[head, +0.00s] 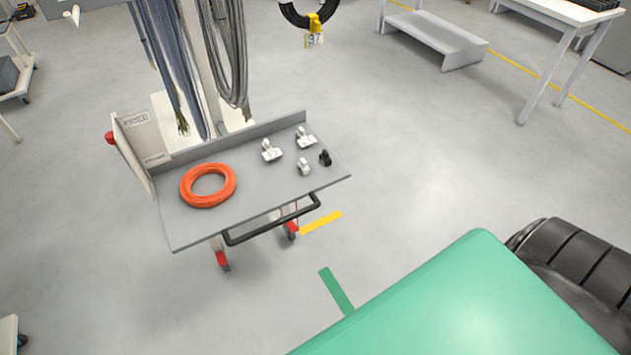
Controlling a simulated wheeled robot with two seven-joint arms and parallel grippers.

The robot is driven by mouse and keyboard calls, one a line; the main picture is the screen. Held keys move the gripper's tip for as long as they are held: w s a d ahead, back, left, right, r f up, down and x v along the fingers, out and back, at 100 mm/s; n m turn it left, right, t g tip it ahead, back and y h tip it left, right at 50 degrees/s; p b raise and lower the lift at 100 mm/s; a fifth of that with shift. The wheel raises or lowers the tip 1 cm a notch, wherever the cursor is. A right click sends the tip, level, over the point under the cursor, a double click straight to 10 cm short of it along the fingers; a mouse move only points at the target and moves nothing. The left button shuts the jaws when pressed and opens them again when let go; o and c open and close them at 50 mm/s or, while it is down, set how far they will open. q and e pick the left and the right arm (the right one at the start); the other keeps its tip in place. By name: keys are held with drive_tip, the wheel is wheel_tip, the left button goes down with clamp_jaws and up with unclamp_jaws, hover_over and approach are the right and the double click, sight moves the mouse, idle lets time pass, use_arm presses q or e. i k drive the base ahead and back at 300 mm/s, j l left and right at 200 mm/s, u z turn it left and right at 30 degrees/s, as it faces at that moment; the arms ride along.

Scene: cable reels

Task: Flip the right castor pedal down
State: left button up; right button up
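A grey cart (249,195) with a flat top and a black push handle (272,230) stands left of centre. Under its near edge are two castors with red pedals. The right castor pedal (291,226) shows just below the right part of the handle, partly hidden by it; its castor wheel is small and dark. The left castor pedal (221,259) shows lower and to the left. Both are too small to tell clearly whether they are up or down. Neither of my grippers is in view.
An orange cable coil (207,201) and several small white and black fittings lie on the cart top. Yellow (321,223) and green (337,291) floor strips lie nearby. A large green shape and black ribbed part fill the lower right. Floor right of the cart is clear.

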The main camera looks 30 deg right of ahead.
sight(292, 226)
drive_tip(key=z, duration=0.8)
